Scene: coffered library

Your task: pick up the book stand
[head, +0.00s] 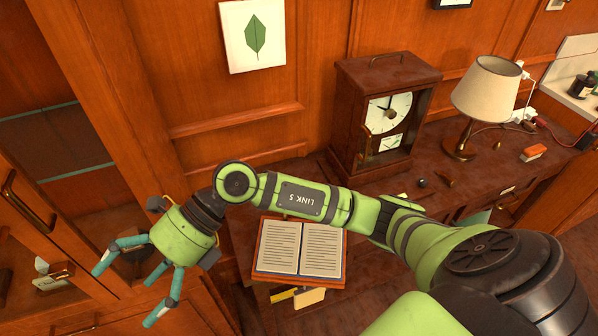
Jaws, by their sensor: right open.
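The book stand (298,281) is a reddish-brown wooden rest with an open book (278,247) lying on it. It sits at the near left part of the desk, below my right forearm in the head view, and its top edge is partly hidden near the arm. My right gripper (127,292) is open and empty, with its teal fingers spread. It is well to the left of the stand, apart from it and off the desk's left side. My left gripper is not in view.
A wooden clock (350,112) and a lamp (487,92) stand at the back of the desk (440,150). Small items lie on the desk near my arm. A glass-door cabinet (40,190) is at the left, close to my right gripper. A leaf picture (254,36) hangs on the panelled wall.

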